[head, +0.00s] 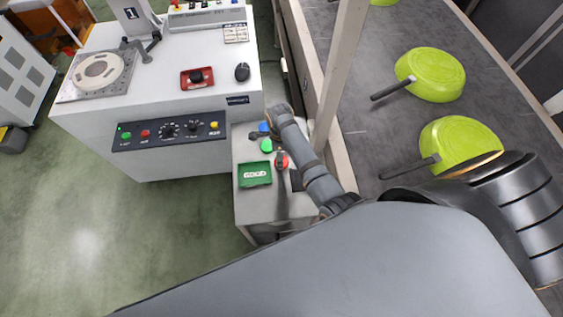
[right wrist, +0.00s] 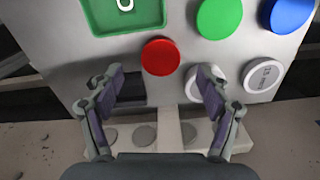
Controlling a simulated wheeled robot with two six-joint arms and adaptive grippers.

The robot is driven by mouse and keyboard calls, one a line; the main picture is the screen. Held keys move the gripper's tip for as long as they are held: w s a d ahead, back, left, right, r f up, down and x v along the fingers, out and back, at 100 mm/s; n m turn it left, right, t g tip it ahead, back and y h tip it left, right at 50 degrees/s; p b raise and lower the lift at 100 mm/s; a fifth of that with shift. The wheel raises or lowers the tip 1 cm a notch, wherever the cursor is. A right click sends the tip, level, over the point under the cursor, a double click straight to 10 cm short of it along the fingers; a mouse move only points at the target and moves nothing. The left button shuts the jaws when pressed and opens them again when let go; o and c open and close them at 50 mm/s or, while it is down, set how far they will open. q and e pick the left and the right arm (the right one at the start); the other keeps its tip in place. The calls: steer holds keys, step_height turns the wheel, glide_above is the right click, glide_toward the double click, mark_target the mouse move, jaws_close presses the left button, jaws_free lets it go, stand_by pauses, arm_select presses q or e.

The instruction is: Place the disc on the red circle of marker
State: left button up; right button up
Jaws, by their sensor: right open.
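A red circle (right wrist: 160,56) shows on a pale panel (right wrist: 185,55) in the right wrist view, next to a green circle (right wrist: 218,17) and a green square frame (right wrist: 124,30). The same red circle (head: 281,155) is partly covered in the head view. My right gripper (right wrist: 160,82) is open and empty, its fingers just short of the red circle on either side. A pale round disc-like piece (head: 99,67) lies on a metal plate at the far left; I cannot tell whether it is the task's disc. My left gripper is not in view.
A white machine cabinet (head: 155,97) with knobs stands left of the small box (head: 250,205). A conveyor (head: 365,140) with green pans (head: 432,72) runs at right, behind a pale post (head: 338,75). Green floor (head: 100,230) is open at left.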

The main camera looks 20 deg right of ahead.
step_height(320, 180, down, 5)
steer(key=shift+c, duration=0.5)
steer(key=c, duration=1.3)
step_height(320, 180, up, 10)
steer(key=shift+r+p, duration=0.1)
steer(key=shift+p, duration=0.25)
